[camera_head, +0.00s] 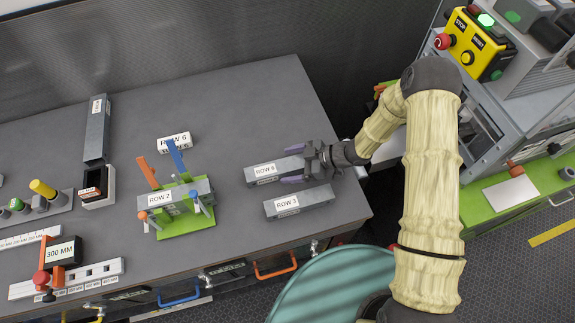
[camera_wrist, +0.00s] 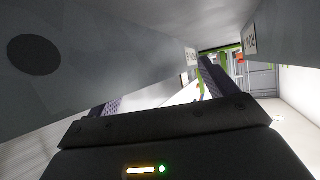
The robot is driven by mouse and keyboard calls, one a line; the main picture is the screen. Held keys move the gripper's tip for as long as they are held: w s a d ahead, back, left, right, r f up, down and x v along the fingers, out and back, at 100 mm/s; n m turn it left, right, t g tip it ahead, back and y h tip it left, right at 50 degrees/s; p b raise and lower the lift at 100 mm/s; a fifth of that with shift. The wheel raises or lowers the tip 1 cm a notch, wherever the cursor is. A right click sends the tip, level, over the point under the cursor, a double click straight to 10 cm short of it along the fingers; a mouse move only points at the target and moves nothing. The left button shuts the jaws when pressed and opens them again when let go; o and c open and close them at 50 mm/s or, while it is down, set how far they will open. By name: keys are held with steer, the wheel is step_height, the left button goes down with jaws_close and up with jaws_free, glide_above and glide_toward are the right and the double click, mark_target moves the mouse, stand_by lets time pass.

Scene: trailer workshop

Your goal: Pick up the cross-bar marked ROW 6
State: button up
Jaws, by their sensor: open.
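A small pale piece with the label ROW 6 (camera_head: 174,142) lies on the grey bench behind the green fixture; I cannot tell how much of a bar it belongs to. My gripper (camera_head: 293,165) is open, with purple fingers on either side of a grey cross-bar (camera_head: 262,173) whose label is too small to read surely. In the wrist view a large grey bar (camera_wrist: 110,45) with a dark round spot fills the left, and the purple fingers (camera_wrist: 160,91) show beyond the dark gripper body. Whether they touch the bar is unclear.
The ROW 3 bar (camera_head: 300,203) lies just in front of my gripper. The ROW 2 bar (camera_head: 172,197) sits in the green fixture (camera_head: 187,226) with orange and blue levers. Another grey bar (camera_head: 97,130) lies farther left. The bench's back right is clear.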

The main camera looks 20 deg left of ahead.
mark_target(292, 165)
steer(key=c, duration=1.5)
steer(key=shift+r, duration=0.1)
steer(key=shift+w+r+b, duration=0.1)
steer(key=shift+r+b, duration=0.25)
steer(key=shift+r, duration=0.25)
step_height(292, 165, up, 9)
steer(key=shift+f+b, duration=0.15)
steer(key=shift+b, duration=0.9)
